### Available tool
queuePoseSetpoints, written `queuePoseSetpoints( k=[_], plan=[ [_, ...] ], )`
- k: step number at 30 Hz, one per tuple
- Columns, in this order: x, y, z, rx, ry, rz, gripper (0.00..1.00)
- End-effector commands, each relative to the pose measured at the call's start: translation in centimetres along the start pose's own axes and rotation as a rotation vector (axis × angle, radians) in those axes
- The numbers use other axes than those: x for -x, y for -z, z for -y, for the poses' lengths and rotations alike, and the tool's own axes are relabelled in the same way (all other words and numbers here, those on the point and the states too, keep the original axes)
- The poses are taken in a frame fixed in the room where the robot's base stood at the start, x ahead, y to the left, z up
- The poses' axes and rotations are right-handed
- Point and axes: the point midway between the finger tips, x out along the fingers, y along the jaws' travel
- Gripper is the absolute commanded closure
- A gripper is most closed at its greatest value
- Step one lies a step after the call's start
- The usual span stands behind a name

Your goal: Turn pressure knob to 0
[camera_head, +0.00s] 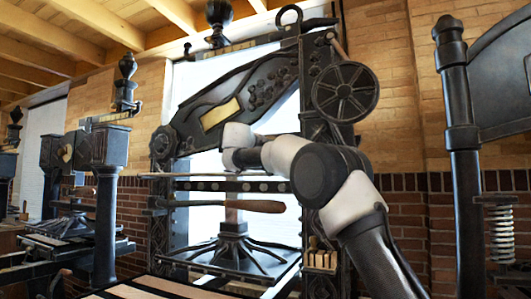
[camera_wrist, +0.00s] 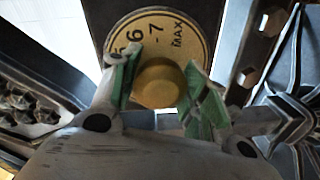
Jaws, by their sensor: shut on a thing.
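The pressure knob (camera_wrist: 158,86) is a round brass-coloured knob in the middle of the wrist view. A yellow dial plate (camera_wrist: 150,28) lies behind it, with the marks 6, 7 and MAX in view and the other numbers hidden. My gripper (camera_wrist: 161,76) has green-padded fingers on the left and right of the knob and is shut on it. In the head view my arm reaches to the dark hand press (camera_head: 245,95). The knob and my gripper's fingers cannot be made out there.
A spoked wheel (camera_head: 346,92) is on the press just above my arm. A lever with a wooden handle (camera_head: 245,206) lies below my wrist. Other presses stand at the left (camera_head: 106,190) and right (camera_head: 461,140). A brick wall is behind.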

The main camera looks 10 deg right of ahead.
Motion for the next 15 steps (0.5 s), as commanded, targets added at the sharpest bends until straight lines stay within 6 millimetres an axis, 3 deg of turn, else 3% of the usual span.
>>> queuePoseSetpoints(
  k=[15],
  plan=[
    [0.00, 0.11, 0.06, 0.487, 0.011, 0.036, 0.79]
  ],
)
